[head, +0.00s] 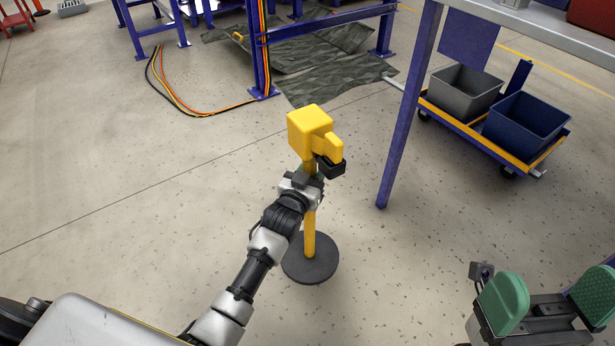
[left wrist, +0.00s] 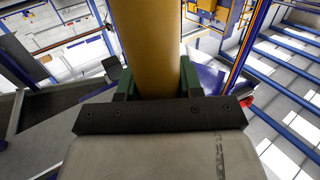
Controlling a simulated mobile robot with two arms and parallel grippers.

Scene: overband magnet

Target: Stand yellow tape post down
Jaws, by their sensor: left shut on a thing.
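The yellow tape post (head: 309,232) stands upright in the middle of the head view, with a boxy yellow head on top and a round dark base at the bottom. I cannot tell whether the base touches the floor. My left gripper (head: 314,174) is shut on the pole just below the head. In the left wrist view the yellow pole (left wrist: 148,45) sits between the green finger pads. My right gripper (head: 549,298) is at the lower right, its green pads wide apart with nothing between them.
A bench leg (head: 401,120) stands right of the post. Behind it is a cart (head: 540,158) with a grey bin (head: 464,90) and a blue bin (head: 526,120). Blue frames, cables (head: 180,104) and a dark sheet (head: 335,80) lie beyond. Floor around the base is clear.

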